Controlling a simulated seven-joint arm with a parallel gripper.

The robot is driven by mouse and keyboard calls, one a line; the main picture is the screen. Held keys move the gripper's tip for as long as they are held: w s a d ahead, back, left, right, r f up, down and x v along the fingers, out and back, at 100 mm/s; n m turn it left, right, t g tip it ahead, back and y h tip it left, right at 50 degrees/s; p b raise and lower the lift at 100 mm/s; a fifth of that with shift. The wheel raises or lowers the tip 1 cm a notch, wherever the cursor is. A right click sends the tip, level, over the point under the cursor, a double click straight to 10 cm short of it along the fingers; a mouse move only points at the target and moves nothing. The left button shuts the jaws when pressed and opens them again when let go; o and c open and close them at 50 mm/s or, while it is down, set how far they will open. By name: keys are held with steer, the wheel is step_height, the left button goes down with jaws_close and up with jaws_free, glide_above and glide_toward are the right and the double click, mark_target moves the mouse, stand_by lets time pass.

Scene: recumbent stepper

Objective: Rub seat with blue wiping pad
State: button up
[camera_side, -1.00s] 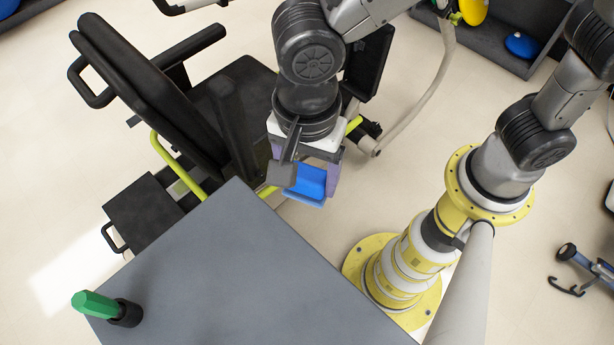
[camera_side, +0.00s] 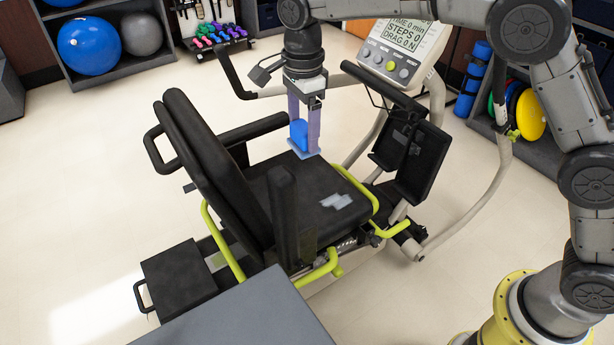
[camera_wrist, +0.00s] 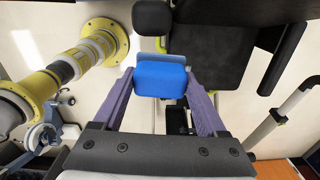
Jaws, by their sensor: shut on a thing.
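The stepper's black seat (camera_side: 308,198) has a pale grey patch (camera_side: 338,201) on its top, toward the right. My gripper (camera_side: 304,138) points down with its purple fingers shut on the blue wiping pad (camera_side: 299,134), at the seat's far edge in the side view. The pad has a blue block on a paler, flat base. I cannot tell whether the base touches the seat. In the wrist view, the pad (camera_wrist: 160,82) sits between the fingertips and overlaps the edge of the seat (camera_wrist: 210,48).
The backrest (camera_side: 212,160) and near armrest (camera_side: 283,212) flank the seat. The far armrest (camera_side: 250,130) lies left of my gripper. The console (camera_side: 397,52) stands behind to the right. A grey table (camera_side: 245,315) is in the foreground.

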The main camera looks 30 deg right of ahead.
steer(key=w+d+f+m, duration=0.1)
steer(key=w+d, duration=0.3)
steer(key=d, duration=0.3)
steer(key=w+d+m, duration=0.2)
steer(key=w+d, duration=0.1)
steer(key=d, duration=0.4)
steer(key=w+d+f+m, duration=0.1)
steer(key=w+d, duration=0.3)
steer(key=d, duration=0.3)
steer(key=f, duration=3.8)
steer(key=shift+w+a+f, duration=0.1)
steer(key=shift+a+f, duration=0.25)
steer(key=shift+f, duration=0.05)
steer(key=shift+d+f, duration=0.4)
steer(key=shift+f, duration=0.35)
steer(key=d, duration=0.4)
steer(key=shift+a, duration=2.5)
steer(key=d, duration=0.5)
steer(key=shift+d, duration=0.2)
steer(key=shift+w+a, duration=0.1)
steer(key=shift+w, duration=0.3)
steer(key=w+a, duration=0.3)
steer(key=a, duration=0.5)
steer(key=shift+s, duration=0.1)
steer(key=shift+d, duration=2.65)
steer(key=shift+a+f, duration=0.1)
steer(key=shift+a, duration=0.1)
steer(key=a, duration=0.5)
steer(key=shift+a, duration=0.1)
step_height(320, 180, up, 8)
